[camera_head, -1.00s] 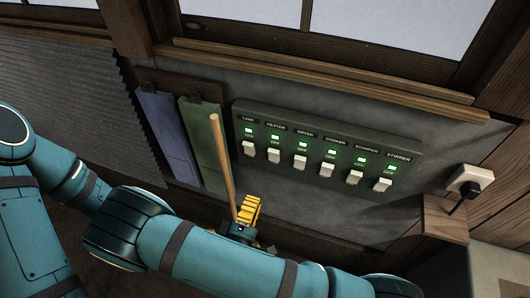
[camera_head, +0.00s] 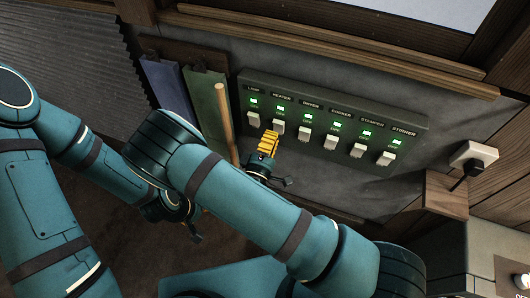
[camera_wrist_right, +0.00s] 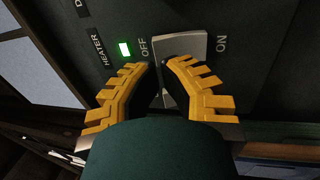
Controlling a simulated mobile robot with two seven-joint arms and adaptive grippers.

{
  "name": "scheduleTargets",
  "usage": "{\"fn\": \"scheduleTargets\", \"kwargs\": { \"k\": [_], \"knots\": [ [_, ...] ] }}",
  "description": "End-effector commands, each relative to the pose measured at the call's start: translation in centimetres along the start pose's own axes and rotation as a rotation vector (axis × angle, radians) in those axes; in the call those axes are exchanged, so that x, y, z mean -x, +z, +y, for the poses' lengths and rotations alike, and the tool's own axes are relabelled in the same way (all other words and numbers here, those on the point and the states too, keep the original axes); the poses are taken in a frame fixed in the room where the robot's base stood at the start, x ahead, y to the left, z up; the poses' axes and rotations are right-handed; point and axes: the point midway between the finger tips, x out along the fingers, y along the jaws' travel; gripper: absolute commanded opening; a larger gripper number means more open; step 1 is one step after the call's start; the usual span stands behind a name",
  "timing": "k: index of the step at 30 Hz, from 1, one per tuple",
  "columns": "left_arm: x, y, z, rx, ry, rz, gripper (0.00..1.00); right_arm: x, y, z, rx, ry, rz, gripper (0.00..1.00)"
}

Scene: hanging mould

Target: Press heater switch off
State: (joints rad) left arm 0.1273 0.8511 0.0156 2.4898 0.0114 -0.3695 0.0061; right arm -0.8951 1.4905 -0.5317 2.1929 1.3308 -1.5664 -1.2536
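The heater switch (camera_head: 278,127) is a pale rocker, second from the left on the dark green switch panel (camera_head: 420,118). In the right wrist view the heater switch (camera_wrist_right: 188,46) lies between OFF and ON labels, its green light (camera_wrist_right: 125,49) lit. My right gripper (camera_head: 273,134) is just below the switch in the head view. In the wrist view its yellow fingers (camera_wrist_right: 163,66) overlap the switch's lower edge, with a narrow gap between them. I cannot tell whether they touch it. My left gripper (camera_head: 194,228) hangs low, small and dark.
The panel's other switches, including lamp (camera_head: 253,118) and dryer (camera_head: 305,134), stand in a row with green lights lit. A wooden stick (camera_head: 227,120) leans left of the panel by green (camera_head: 203,100) and blue (camera_head: 165,85) boards. A plug (camera_head: 474,156) sits at the right.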

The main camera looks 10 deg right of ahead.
Motion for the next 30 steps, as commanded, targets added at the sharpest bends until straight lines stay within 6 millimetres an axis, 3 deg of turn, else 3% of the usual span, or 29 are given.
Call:
{"fn": "scheduleTargets", "kwargs": {
  "k": [7,21,30],
  "knots": [
    [0.1,-0.1,0.1,0.001,0.000,0.002,0.71,-2.6,0.0,0.0,0.000,0.001,0.000,0.00],
    [0.3,-0.1,0.1,0.001,0.000,0.002,0.71,-3.1,0.0,0.1,0.000,-0.006,0.000,0.00],
    [3.6,-1.1,1.3,0.006,0.000,0.019,0.71,-4.6,0.0,1.0,-0.003,-0.198,-0.001,0.00]
  ]
}}
